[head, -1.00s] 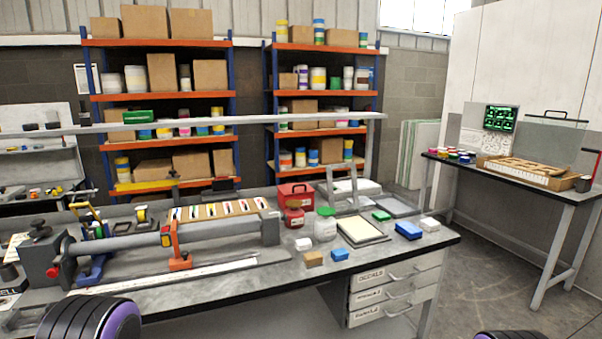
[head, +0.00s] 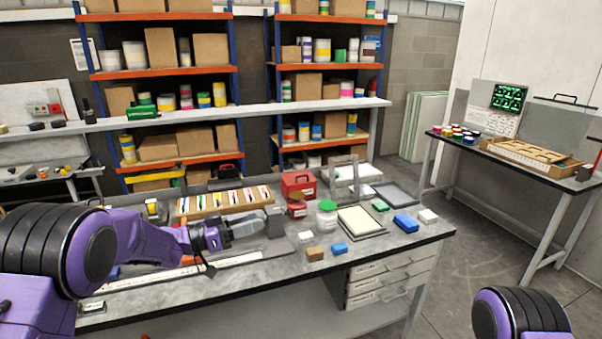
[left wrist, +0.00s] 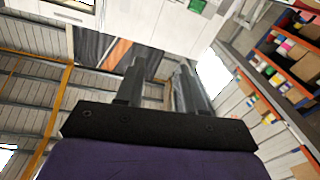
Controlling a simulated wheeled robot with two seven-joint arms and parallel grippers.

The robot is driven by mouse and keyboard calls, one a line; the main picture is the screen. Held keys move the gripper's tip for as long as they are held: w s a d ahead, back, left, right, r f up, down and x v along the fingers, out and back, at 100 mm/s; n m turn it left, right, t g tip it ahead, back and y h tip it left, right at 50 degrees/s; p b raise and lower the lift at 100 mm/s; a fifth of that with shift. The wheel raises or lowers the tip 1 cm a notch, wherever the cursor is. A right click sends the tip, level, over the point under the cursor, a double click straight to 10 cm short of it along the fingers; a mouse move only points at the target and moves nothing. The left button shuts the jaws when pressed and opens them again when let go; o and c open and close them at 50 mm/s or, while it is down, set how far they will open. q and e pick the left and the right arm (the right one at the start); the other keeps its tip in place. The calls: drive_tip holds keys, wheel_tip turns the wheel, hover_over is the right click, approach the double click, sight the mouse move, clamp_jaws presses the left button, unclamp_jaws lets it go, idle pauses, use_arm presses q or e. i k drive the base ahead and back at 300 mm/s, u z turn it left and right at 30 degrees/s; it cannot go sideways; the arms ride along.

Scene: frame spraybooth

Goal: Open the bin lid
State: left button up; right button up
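My left gripper (head: 258,222) reaches in from the left over the workbench, its dark fingers pointing right toward the red containers. In the left wrist view its two fingers (left wrist: 160,68) stand apart with nothing between them. A red box with a handle on top (head: 298,185) stands at the back of the bench, right of the gripper and apart from it. A small red tub (head: 296,208) stands in front of it. No container is clearly marked as the bin, so I cannot tell which one it is. My right gripper is out of view.
The grey workbench (head: 290,270) holds a green-lidded jar (head: 327,218), a framed pale panel (head: 361,221), a blue box (head: 405,223) and a tool tray (head: 225,202). Shelving stands behind. Open floor lies to the right, before a second table (head: 550,180).

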sight(298, 174)
drive_tip(key=u, duration=0.05)
drive_tip(key=i, duration=1.9)
